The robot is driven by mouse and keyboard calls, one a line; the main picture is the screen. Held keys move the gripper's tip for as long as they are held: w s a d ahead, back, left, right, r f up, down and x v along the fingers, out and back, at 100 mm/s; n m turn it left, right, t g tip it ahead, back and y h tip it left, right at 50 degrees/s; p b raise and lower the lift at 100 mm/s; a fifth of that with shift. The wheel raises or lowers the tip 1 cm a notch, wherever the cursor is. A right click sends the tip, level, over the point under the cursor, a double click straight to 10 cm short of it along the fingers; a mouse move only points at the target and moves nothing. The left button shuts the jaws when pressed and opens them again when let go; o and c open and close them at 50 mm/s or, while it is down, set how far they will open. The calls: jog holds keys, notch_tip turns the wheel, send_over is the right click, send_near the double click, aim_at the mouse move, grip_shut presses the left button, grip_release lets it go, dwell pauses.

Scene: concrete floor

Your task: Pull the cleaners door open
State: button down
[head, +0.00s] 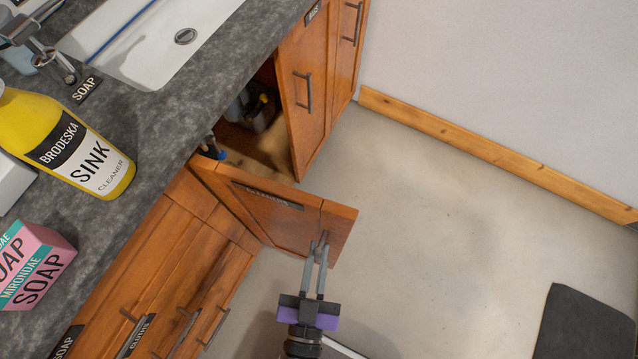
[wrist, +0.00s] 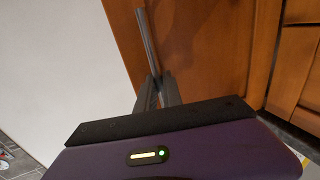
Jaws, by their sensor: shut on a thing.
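The cleaners door (head: 275,212) is a wooden cabinet door under the sink counter. It stands swung out from the cabinet front, with a dark label along its upper part. My gripper (head: 318,250) is at the free end of the door, with its fingers shut on the door handle. In the wrist view the grey bar handle (wrist: 147,42) rises from between my fingertips (wrist: 155,90), in front of the wooden door (wrist: 195,45). The fingers cover part of the handle. The open cabinet (head: 250,140) shows dark items inside.
A second wooden door (head: 305,90) with a bar handle is to the right of the opening. The grey counter (head: 150,125) holds a yellow sink cleaner bottle (head: 65,145) and a pink soap box (head: 35,265). Floor (head: 440,190) is clear to the right; a dark mat (head: 585,325) lies lower right.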

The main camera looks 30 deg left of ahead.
jog(key=shift+s+a, duration=0.1)
jog(key=shift+a, duration=0.15)
jog(key=c, duration=1.8)
grip_release()
jog(key=shift+d, duration=0.1)
jog(key=v, duration=0.7)
jog(key=shift+s+d, duration=0.1)
jog(key=shift+s, duration=0.25)
